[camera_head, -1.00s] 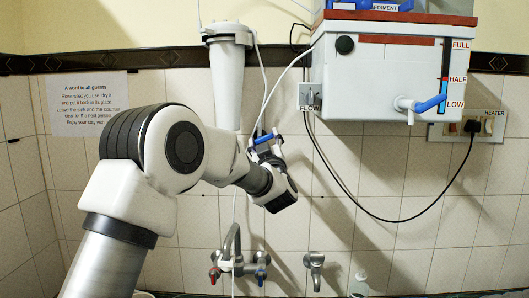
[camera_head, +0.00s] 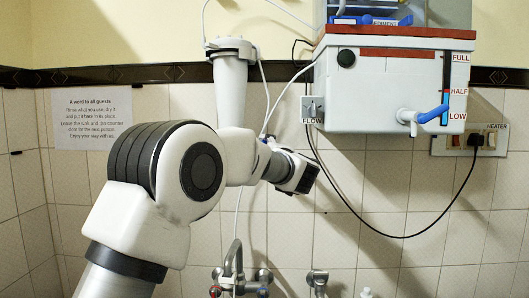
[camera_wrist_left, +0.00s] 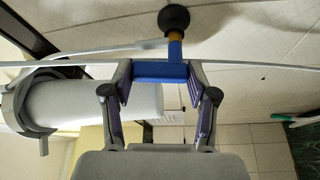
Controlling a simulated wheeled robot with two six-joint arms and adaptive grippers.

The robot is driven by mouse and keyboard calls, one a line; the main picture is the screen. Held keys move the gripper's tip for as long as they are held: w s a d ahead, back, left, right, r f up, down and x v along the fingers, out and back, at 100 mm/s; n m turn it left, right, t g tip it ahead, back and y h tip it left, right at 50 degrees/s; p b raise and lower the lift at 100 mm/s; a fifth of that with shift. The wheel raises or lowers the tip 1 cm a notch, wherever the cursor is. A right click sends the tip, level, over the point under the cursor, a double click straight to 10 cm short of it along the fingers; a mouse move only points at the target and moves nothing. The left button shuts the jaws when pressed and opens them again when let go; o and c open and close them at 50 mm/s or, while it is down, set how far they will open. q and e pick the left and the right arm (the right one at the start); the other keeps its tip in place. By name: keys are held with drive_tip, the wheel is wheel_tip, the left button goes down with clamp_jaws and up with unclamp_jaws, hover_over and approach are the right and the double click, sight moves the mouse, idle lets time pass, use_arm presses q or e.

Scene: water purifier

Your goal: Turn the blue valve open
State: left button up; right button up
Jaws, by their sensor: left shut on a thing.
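The blue valve shows in the left wrist view as a short blue handle (camera_wrist_left: 160,73) on a brass stem, with a round black knob at the stem's end. My left gripper (camera_wrist_left: 159,78) is shut on the blue handle, one finger at each end of it. In the head view only a small blue bit of the valve (camera_head: 265,139) shows above my left wrist. My arm hides the rest of it and the fingers there. My right gripper is in neither view.
A white filter canister (camera_head: 231,85) hangs left of the valve. A white tank (camera_head: 385,85) with a blue-levered tap (camera_head: 430,114) hangs at right. Thin white tubes pass close to the valve. A wall faucet (camera_head: 236,262) stands below.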

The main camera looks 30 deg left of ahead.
use_arm(q)
drive_tip(key=shift+a+r+n+g+h, duration=0.1)
drive_tip(key=shift+n+g+h, duration=0.1)
drive_tip(key=shift+n, duration=0.4)
drive_tip(key=shift+r+n+g+h, duration=0.1)
drive_tip(key=shift+n+h, duration=0.1)
drive_tip(key=shift+n, duration=0.4)
drive_tip(key=o, duration=1.1)
drive_tip(key=shift+o, duration=0.3)
drive_tip(key=shift+w+f, duration=0.1)
drive_tip(key=shift+w, duration=0.05)
